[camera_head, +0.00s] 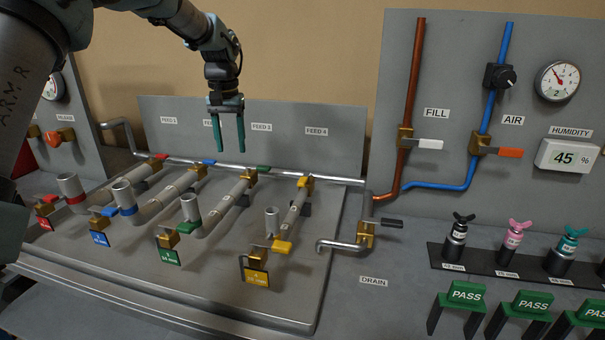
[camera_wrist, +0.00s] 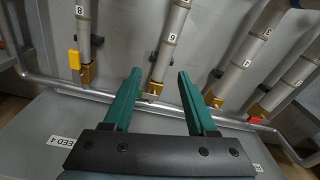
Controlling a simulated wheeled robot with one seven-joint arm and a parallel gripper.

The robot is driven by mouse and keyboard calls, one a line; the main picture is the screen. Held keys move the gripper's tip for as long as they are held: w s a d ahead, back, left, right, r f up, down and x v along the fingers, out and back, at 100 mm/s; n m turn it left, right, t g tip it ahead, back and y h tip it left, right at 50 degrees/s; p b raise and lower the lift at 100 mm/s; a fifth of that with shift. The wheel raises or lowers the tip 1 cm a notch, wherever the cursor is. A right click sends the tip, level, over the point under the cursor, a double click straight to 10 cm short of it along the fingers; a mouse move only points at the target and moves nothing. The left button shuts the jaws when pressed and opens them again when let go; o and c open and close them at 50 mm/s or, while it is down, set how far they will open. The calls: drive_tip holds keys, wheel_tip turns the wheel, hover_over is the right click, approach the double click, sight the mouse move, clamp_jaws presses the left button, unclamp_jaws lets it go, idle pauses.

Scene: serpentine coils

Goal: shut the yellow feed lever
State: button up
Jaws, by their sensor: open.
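The yellow feed lever (camera_head: 304,182) sits on a brass valve at the top of the FEED 4 pipe, by the silver header pipe. In the wrist view the yellow lever (camera_wrist: 74,59) shows at left, its handle roughly in line with its pipe. My gripper (camera_head: 228,148) is open and empty, fingers pointing down, raised in front of the back panel near FEED 2 and FEED 3. In the wrist view my gripper (camera_wrist: 159,75) has its green fingers apart, with the yellow lever off to their left. A second yellow handle (camera_head: 283,246) is at the lower end of the same line.
The green lever (camera_head: 263,169), blue lever (camera_head: 207,162) and red lever (camera_head: 158,156) stand along the same header pipe (camera_head: 335,178). A drain valve with a black handle (camera_head: 391,223) is at right. Upright open cups rise from the lower lines.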

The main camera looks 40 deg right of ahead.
drive_tip(key=m, duration=0.2)
hover_over(302, 180)
drive_tip(key=shift+g, duration=0.3)
wheel_tip(302, 180, down, 11)
drive_tip(key=p, duration=0.3)
drive_tip(key=shift+s+r, duration=0.1)
drive_tip(key=shift+r, duration=0.1)
clamp_jaws()
idle(0.5)
